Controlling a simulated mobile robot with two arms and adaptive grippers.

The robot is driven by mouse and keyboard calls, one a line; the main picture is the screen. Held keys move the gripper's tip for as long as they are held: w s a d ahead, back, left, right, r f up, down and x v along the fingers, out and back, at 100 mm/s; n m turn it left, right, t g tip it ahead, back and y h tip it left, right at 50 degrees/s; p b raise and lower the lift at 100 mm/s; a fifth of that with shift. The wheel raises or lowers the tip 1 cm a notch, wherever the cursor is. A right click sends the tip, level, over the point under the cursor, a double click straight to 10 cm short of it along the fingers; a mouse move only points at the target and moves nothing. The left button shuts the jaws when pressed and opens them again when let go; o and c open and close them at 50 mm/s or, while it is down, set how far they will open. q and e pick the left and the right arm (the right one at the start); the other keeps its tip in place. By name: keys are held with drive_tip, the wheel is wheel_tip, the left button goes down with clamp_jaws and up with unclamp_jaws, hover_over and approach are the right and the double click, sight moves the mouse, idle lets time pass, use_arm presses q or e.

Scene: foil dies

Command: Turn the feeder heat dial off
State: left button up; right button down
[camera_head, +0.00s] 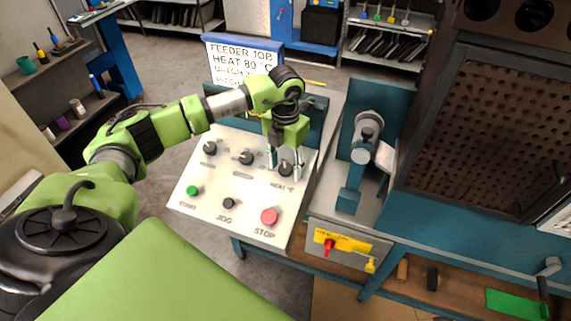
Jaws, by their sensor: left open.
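The feeder control panel (230,198) is a white sloped face with a row of black dials along its upper part. The heat dial (285,169) is the right one of the row, above a "HEAT °C" label. My left gripper (286,162) points down at the heat dial, its open fingers on either side of it. I cannot tell whether the fingers touch the dial. The dial's pointer is too small to read. My right gripper is not in view.
Two other dials, a green button (193,190), a small black JOG knob (228,203) and a red STOP button (269,216) share the panel. A sign (241,62) reads "FEEDER JOB HEAT 80 °C". A blue machine with a perforated guard (480,130) stands at right.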

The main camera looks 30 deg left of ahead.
use_arm(q)
drive_tip(key=c, duration=1.1)
drive_tip(key=shift+n, duration=0.3)
drive_tip(key=shift+a+f+n+h+b, duration=0.1)
drive_tip(key=shift+n+h+b, duration=0.3)
drive_tip(key=shift+n+b, duration=0.5)
drive_tip(key=n+t+h+b, duration=0.1)
drive_tip(key=n, duration=0.2)
drive_tip(key=shift+s+n, duration=0.1)
drive_tip(key=shift+n, duration=0.3)
drive_tip(key=n+t+b, duration=0.1)
drive_tip(key=n+b, duration=0.1)
drive_tip(key=n, duration=0.3)
drive_tip(key=shift+a+h, duration=0.1)
drive_tip(key=shift+h, duration=0.3)
drive_tip(key=shift+b, duration=0.3)
drive_tip(key=o, duration=1.1)
drive_tip(key=shift+s, duration=0.1)
